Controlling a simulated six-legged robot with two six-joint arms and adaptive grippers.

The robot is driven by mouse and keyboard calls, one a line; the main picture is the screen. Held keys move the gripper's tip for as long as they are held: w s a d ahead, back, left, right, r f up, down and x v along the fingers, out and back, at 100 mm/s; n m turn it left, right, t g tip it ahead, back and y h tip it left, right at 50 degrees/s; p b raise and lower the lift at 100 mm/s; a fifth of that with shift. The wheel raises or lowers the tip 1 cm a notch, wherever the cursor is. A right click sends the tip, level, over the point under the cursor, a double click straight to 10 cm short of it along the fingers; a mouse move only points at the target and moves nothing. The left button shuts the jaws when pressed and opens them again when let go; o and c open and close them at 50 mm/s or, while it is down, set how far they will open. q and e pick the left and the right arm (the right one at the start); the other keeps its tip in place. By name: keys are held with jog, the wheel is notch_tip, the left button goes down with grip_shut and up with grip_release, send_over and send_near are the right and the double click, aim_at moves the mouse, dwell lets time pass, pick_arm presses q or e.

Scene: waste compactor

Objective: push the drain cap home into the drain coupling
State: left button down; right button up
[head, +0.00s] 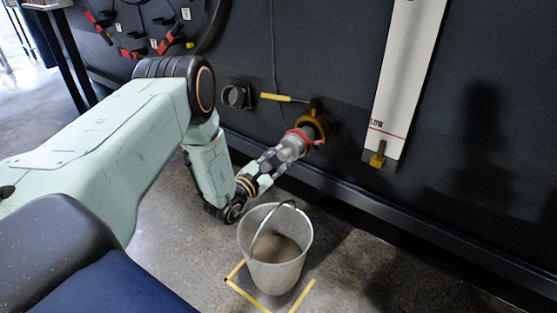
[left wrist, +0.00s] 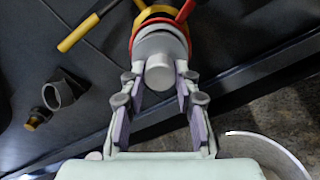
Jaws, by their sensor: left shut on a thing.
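The drain cap (head: 292,148) is a grey round piece with a knob in its middle. It also shows in the left wrist view (left wrist: 160,77). My left gripper (head: 279,160) is shut on it, and in the left wrist view the two fingers (left wrist: 159,92) stand either side of the knob. The cap is in line with the brass-yellow drain coupling (head: 317,123) on the dark wall, which also shows in the left wrist view (left wrist: 160,13). A red ring shows between the grey cap and the coupling. How deep the cap sits is hidden. My right gripper is not in view.
A metal bucket (head: 273,277) with some contents stands on the floor below, inside yellow floor marks. A yellow-handled lever (head: 284,98) and a grey pipe stub (head: 234,96) are left of the coupling. A white level gauge (head: 402,75) hangs to the right.

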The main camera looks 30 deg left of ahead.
pick_arm(q)
jog(key=shift+w, duration=1.1)
jog(key=shift+w+r, duration=0.1)
jog(key=shift+r, duration=0.1)
dwell(0.4)
jog(key=c, duration=1.4)
grip_release()
jog(key=shift+d, duration=0.1)
jog(key=o, duration=0.3)
jog(key=shift+w+f, duration=0.1)
jog(key=shift+f, duration=0.05)
jog(key=shift+o, duration=0.9)
jog(key=shift+o, duration=0.3)
jog(key=shift+o, duration=0.9)
